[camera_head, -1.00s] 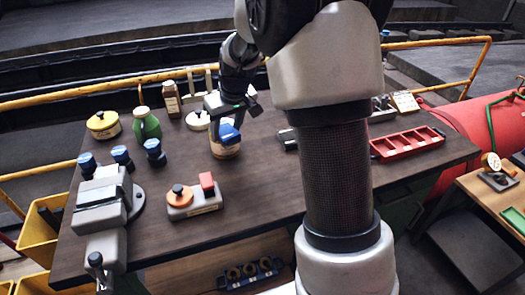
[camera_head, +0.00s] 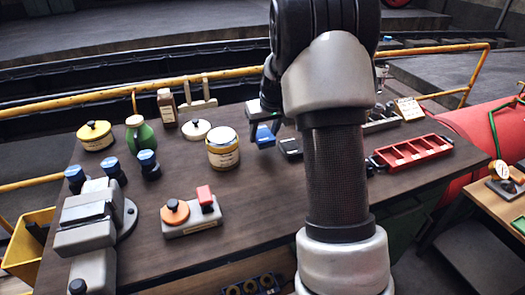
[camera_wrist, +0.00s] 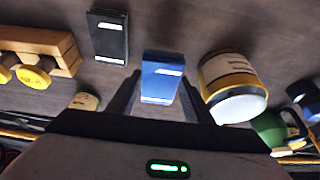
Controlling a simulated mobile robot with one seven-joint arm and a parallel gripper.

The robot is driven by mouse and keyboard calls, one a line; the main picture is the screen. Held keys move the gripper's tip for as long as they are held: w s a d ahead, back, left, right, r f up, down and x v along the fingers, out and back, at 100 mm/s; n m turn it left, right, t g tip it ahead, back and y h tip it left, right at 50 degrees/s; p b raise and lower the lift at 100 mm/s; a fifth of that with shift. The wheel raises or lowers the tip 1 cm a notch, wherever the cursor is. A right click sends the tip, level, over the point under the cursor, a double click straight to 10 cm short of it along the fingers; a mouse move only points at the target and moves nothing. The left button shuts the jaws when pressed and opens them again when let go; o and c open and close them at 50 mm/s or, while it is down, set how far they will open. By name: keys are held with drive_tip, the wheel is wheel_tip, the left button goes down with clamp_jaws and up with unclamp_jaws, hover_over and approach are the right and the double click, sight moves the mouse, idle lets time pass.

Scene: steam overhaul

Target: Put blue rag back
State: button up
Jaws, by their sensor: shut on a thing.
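The blue rag (camera_head: 264,136) looks like a small blue block with pale marks, and it also shows in the wrist view (camera_wrist: 160,78). My gripper (camera_wrist: 160,86) is shut on it, with a dark finger on each side. In the head view my gripper is partly hidden behind my arm. The rag hangs above the bench between a cream tin with a yellow band (camera_head: 223,152) on its left and a black box (camera_head: 291,148) on its right. I cannot tell its exact height.
A red divided tray (camera_head: 412,153) lies to the right of my arm. A green bottle (camera_head: 140,136), a brown bottle (camera_head: 167,107) and a yellow tin (camera_head: 95,135) stand at the back left. A vise (camera_head: 90,220) sits front left. The bench centre (camera_head: 255,190) is clear.

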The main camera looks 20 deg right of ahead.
sight(263, 157)
drive_tip(key=shift+f, duration=2.9)
drive_tip(key=shift+b, duration=0.3)
drive_tip(key=shift+f, duration=0.25)
drive_tip(key=o, duration=0.9)
drive_tip(key=shift+o, duration=0.2)
drive_tip(key=shift+r, duration=0.1)
